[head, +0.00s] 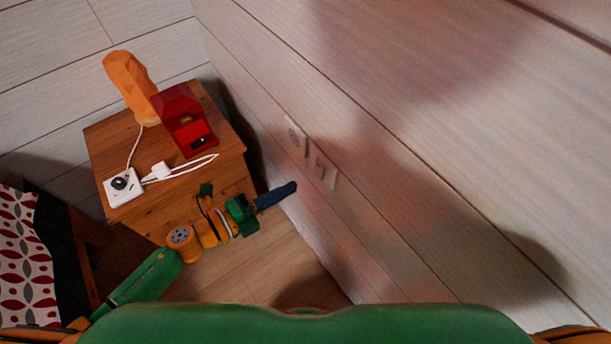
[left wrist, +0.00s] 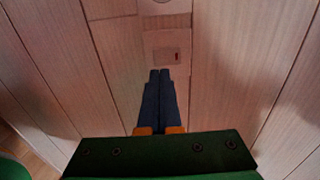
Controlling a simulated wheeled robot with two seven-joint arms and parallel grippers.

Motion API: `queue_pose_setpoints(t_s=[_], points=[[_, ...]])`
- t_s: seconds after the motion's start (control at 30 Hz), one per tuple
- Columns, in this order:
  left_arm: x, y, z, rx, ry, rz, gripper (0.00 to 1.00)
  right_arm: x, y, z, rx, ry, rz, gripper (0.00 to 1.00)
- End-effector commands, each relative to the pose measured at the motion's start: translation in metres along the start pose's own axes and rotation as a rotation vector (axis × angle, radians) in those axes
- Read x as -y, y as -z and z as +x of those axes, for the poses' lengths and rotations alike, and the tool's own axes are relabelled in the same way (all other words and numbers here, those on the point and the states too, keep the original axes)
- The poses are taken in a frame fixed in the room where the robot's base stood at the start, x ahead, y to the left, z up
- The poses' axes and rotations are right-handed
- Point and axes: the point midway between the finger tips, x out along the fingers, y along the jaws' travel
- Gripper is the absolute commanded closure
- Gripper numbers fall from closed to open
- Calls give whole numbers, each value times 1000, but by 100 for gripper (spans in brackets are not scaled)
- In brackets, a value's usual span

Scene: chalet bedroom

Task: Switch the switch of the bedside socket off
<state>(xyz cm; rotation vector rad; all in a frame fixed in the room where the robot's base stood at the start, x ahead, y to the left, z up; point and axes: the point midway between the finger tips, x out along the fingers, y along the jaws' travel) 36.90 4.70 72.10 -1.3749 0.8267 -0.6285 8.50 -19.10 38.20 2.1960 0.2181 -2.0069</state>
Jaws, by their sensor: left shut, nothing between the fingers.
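The bedside socket (head: 295,137) is a pale plate with a round outlet on the plank wall. Its switch (head: 322,171) is on the adjoining plate to the lower right. In the left wrist view the switch (left wrist: 167,54) lies just beyond the fingertips, and the edge of the round outlet (left wrist: 161,2) shows at the top. My left gripper (head: 291,187) points at the wall beside the switch plate, its dark fingers shut and empty. Its fingertips also show in the left wrist view (left wrist: 160,73). I cannot tell whether they touch the wall. The switch's position is too small to read. My right gripper is out of view.
A wooden nightstand (head: 225,150) stands left of the wall plates. On it are an orange lamp (head: 130,77), a red faceted object (head: 182,120) and a white socket block (head: 122,187) with cords. A patterned bed cover (head: 20,255) is at far left. The wall around the plates is clear.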

Motion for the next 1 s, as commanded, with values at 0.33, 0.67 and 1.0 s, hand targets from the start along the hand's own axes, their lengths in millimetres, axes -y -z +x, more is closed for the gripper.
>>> queue_pose_setpoints(t_s=[0.33,0.67,1.0], points=[[0,0,53,1,0,-1,100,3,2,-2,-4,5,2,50],[0,0,57,0,0,-1,100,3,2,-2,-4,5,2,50],[-22,0,70,0,147,-3,100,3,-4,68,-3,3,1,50]])
